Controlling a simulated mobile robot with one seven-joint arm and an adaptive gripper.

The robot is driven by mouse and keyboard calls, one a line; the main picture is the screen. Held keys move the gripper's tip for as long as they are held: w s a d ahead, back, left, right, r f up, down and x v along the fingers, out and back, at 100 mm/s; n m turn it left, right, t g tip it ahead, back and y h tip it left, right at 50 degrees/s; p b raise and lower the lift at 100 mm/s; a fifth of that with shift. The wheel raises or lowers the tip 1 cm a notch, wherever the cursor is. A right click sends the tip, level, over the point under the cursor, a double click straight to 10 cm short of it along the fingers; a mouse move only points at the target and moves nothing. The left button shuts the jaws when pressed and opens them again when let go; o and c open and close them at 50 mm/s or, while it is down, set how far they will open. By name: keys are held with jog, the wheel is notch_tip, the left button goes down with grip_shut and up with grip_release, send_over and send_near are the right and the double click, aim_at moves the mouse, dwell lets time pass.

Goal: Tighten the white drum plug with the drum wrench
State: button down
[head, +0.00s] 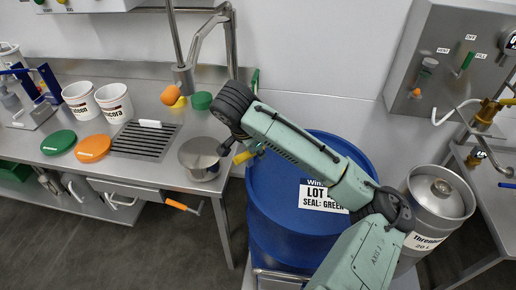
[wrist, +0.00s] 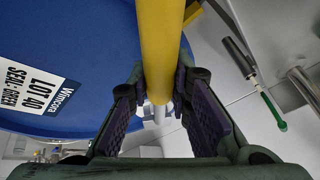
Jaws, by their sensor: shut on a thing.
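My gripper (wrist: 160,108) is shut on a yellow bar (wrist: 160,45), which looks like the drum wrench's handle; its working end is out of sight. In the head view a short piece of the yellow bar (head: 243,157) shows near the blue drum's left rim. The blue drum (head: 272,190) stands upright with a white label (head: 322,196) reading "LOT 40, SEAL: GREEN". My arm crosses over its lid. A pale piece (wrist: 159,114) shows between the fingers beyond the bar; I cannot tell whether it belongs to the wrench. I cannot make out the white plug in either view.
A steel bench (head: 25,150) on the left holds white buckets (head: 80,100), a green lid (head: 58,142), an orange lid (head: 92,147) and a steel pot (head: 200,158) near the drum. A steel keg (head: 438,195) stands close on the drum's right. A control panel (head: 445,75) is behind.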

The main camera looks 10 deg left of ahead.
jog(key=shift+w+a+r+m+p, duration=0.15)
jog(key=shift+w+a+m+p, duration=0.25)
jog(key=shift+p, duration=0.1)
jog(key=shift+w+a+m, duration=0.2)
jog(key=shift+m, duration=0.1)
jog(key=shift+w+a+m+h, duration=0.4)
jog(key=shift+w+a+m, duration=0.05)
jog(key=shift+w+m, duration=0.15)
jog(key=shift+g, duration=0.3)
jog(key=shift+w+a+m+h, duration=0.3)
jog(key=shift+w+a+m, duration=0.1)
jog(key=shift+w+m, duration=0.25)
